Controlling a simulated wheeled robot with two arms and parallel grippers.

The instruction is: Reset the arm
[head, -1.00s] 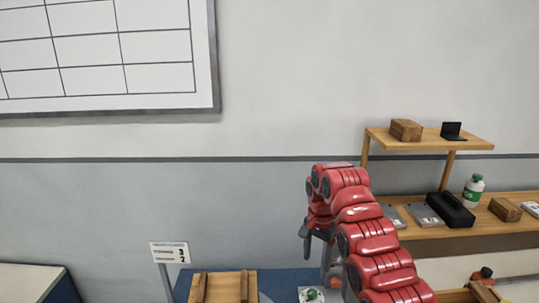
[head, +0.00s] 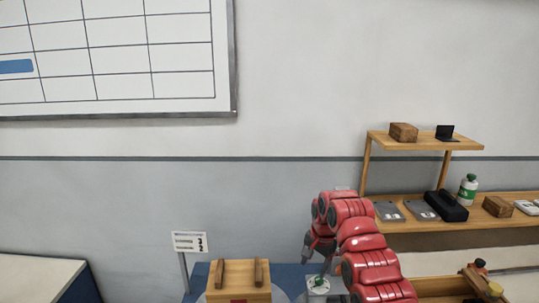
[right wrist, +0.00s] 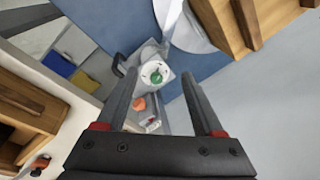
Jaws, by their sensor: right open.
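My right arm, red and segmented, rises from the bottom right of the head view and bends down at its wrist. My right gripper (head: 312,250) points down at its end, small and partly hidden by the arm. In the right wrist view its two dark fingers (right wrist: 160,75) stand wide apart with nothing held between them. The same block (head: 318,285) shows just below the gripper in the head view. My left gripper is not in view.
A wooden crate (head: 238,293) stands left of the gripper on a blue surface, beside a small sign (head: 189,242). A wooden shelf (head: 425,141) with boxes and a bottle (head: 467,189) is at right. The wall space above the arm is clear.

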